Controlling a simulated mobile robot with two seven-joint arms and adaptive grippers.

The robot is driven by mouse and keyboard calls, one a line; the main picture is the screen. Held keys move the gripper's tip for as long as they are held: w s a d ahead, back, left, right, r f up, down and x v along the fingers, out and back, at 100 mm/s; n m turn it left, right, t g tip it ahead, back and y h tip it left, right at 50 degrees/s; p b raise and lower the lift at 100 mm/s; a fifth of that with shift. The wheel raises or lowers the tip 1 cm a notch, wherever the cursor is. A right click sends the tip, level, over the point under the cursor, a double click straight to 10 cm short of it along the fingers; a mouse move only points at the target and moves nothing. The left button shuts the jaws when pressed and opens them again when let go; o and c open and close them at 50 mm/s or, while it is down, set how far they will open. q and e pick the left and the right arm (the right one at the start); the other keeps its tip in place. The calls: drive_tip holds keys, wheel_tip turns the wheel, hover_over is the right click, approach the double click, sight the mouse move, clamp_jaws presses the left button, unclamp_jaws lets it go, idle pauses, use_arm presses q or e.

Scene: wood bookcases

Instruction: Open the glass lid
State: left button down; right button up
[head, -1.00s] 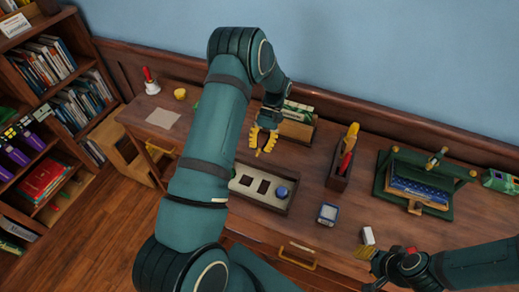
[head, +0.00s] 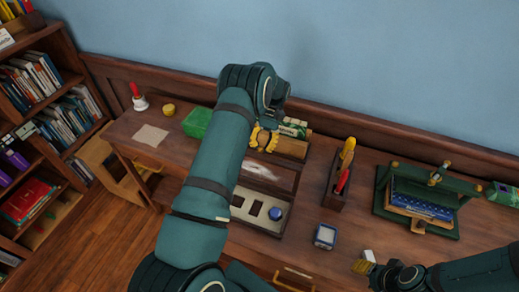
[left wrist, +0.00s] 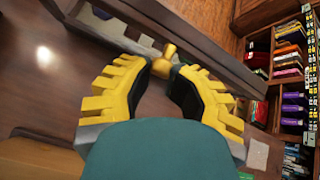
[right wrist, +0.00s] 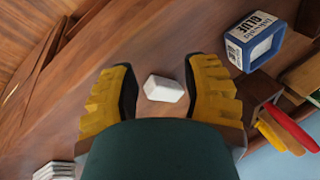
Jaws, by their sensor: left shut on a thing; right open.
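The display box (head: 242,217) on the desk shows a cream insert with dark rectangles and a round blue item. Its glass lid (head: 260,171) is raised at the back of the box, with a pale glare on the pane. My left gripper (head: 264,141) is at the lid's far edge. In the left wrist view its fingers (left wrist: 166,68) close around a small brass knob (left wrist: 168,50) on the lid's frame. My arm hides the box's left part. My right gripper (right wrist: 160,85) is open and empty, with a white block (right wrist: 165,89) beyond its fingertips.
A blue glue box (head: 325,236) and a tool holder (head: 334,190) stand right of the display box. A green stand (head: 425,200) holds a blue book.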

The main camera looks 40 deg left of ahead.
use_arm(q)
drive_tip(key=shift+d+f, duration=0.25)
drive_tip(key=shift+f, duration=0.2)
use_arm(e)
drive_tip(key=shift+f, duration=0.15)
use_arm(q)
drive_tip(key=c, duration=0.8)
unclamp_jaws()
drive_tip(key=shift+r, duration=0.15)
use_arm(e)
drive_tip(key=shift+d, duration=0.1)
use_arm(q)
wheel_tip(320, 180, up, 10)
